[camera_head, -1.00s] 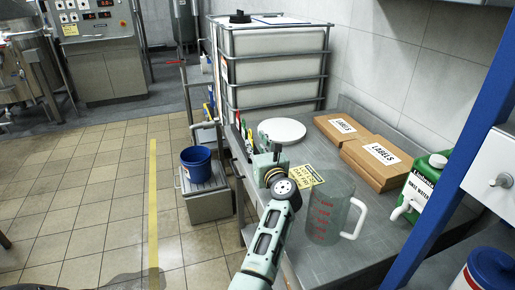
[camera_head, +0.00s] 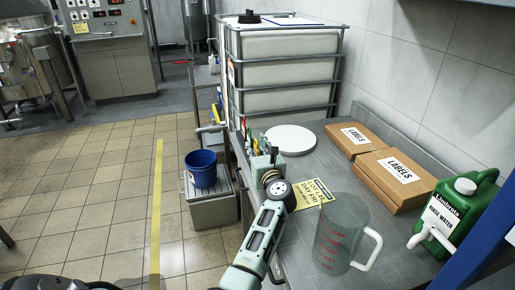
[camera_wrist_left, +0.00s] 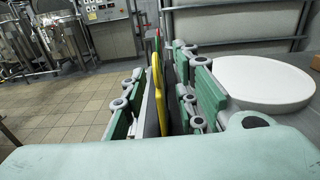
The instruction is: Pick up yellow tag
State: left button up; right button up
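The yellow tag (camera_wrist_left: 157,82) stands upright on edge in the left wrist view, in a row with a red tag (camera_wrist_left: 157,42) and a green one behind. My left gripper (camera_wrist_left: 160,112) has its two fingers on either side of the yellow tag, with dark upright faces close beside it. The fingers look apart; I cannot see clear contact with the tag. In the head view my left gripper (camera_head: 262,160) is at the left edge of the steel table (camera_head: 300,240), by the tags, which it partly hides. My right gripper is not in view.
A white round disc (camera_head: 291,139) lies just beyond the gripper. A yellow label sheet (camera_head: 312,194), a clear jug (camera_head: 336,238), brown boxes (camera_head: 388,186) and a green canister (camera_head: 462,210) are on the table. A blue bucket (camera_head: 202,172) stands left of it.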

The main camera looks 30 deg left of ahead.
pick_arm(q)
jog(key=shift+w+a+f, duration=0.15)
jog(key=shift+w+f, duration=0.1)
jog(key=shift+f, duration=0.05)
jog(key=shift+s+r, duration=0.1)
jog(key=shift+s+d+r, duration=0.2)
jog(key=shift+s+r, duration=0.05)
jog(key=shift+c, duration=0.7)
jog(key=shift+s+r, duration=0.15)
jog(key=shift+c, duration=1.8)
jog(key=shift+w+f, duration=0.2)
jog(key=shift+f, duration=0.05)
grip_shut()
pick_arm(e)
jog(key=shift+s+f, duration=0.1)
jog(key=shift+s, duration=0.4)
pick_arm(q)
jog(key=shift+s+r, duration=0.1)
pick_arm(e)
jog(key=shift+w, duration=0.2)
